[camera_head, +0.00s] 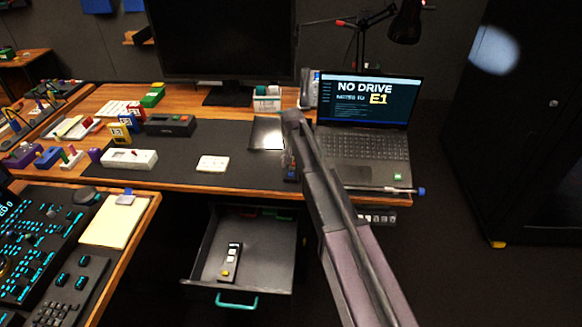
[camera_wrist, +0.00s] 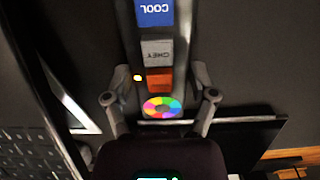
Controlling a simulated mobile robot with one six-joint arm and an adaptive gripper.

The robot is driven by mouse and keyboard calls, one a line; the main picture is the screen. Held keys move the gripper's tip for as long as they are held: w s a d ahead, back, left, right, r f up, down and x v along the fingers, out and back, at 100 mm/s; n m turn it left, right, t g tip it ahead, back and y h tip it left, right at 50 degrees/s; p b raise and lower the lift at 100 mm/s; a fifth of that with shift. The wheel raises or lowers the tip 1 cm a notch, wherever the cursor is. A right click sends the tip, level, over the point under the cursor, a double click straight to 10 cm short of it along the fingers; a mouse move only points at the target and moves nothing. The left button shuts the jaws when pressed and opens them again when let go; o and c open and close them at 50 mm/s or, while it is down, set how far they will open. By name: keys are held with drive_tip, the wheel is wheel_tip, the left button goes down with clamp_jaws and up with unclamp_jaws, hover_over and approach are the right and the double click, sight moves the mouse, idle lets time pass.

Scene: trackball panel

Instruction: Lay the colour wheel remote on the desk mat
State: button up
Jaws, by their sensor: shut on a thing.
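The colour wheel remote (camera_wrist: 159,57) is long and dark, with a rainbow wheel and blue, grey and orange buttons. In the wrist view it lies lengthwise between the fingers of my gripper (camera_wrist: 159,88), which is shut on it. In the head view the remote (camera_head: 291,174) is a small dark shape with blue and orange bits below my gripper (camera_head: 291,160), partly hidden by my arm. The desk mat (camera_head: 225,140) is a dark sheet on the wooden desk. The remote is at the mat's right part; whether it touches the mat I cannot tell.
A laptop (camera_head: 362,145) stands just right of my gripper. A white switch plate (camera_head: 213,163), a white box (camera_head: 129,159) and a dark device (camera_head: 171,125) sit on the mat. An open drawer (camera_head: 265,265) below holds another remote (camera_head: 231,262). The mat between plate and gripper is clear.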

drive_tip(key=shift+f, duration=0.15)
drive_tip(key=o, duration=1.1)
wheel_tip(320, 180, up, 12)
drive_tip(key=p, duration=1.2)
drive_tip(key=shift+r, duration=0.2)
idle(0.3)
drive_tip(key=s+d, duration=1)
drive_tip(key=s, duration=0.3)
drive_tip(key=s+d, duration=1.1)
drive_tip(key=s, duration=0.2)
drive_tip(key=shift+s, duration=0.4)
